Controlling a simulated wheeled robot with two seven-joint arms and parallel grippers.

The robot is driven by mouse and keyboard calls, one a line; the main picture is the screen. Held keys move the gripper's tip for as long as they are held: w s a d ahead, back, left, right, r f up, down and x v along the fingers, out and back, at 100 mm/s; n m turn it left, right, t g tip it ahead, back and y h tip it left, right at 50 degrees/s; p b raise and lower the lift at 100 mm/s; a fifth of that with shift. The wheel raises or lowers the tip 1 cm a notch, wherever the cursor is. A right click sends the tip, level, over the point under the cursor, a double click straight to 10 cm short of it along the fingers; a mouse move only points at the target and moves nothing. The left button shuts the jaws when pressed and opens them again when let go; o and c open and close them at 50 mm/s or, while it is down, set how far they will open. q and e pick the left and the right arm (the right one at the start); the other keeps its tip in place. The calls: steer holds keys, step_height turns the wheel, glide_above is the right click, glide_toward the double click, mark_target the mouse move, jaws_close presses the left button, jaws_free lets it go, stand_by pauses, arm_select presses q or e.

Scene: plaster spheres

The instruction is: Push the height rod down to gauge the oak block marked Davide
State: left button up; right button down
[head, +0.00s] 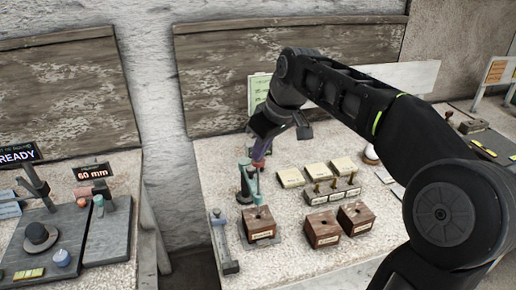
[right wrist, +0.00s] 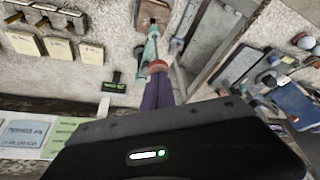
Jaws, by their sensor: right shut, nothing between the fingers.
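The right gripper (head: 261,158) is shut and empty, with its purple fingers pointing down at the top of a teal height gauge (head: 245,182). A reddish knob (right wrist: 157,67) shows at the fingertips in the right wrist view, on top of the teal rod (right wrist: 149,48); whether they touch is unclear. An oak block (head: 259,224) with a pale label stands just in front of the gauge. Two more oak blocks (head: 322,228) and (head: 356,218) stand to its right. Their labels are too small to read, so I cannot tell which says Davide. My left gripper is out of view.
Pale cards (head: 316,171) and a small rack of pegs (head: 331,192) lie behind the blocks. A grey-blue slide tool (head: 222,240) lies left of them. On the left bench stand a "60 mm" display (head: 91,173) and a "READY" sign (head: 17,154). The front right bench is bare.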

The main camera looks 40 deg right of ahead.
steer(key=shift+r+p, duration=2.3)
steer(key=shift+r, duration=0.7)
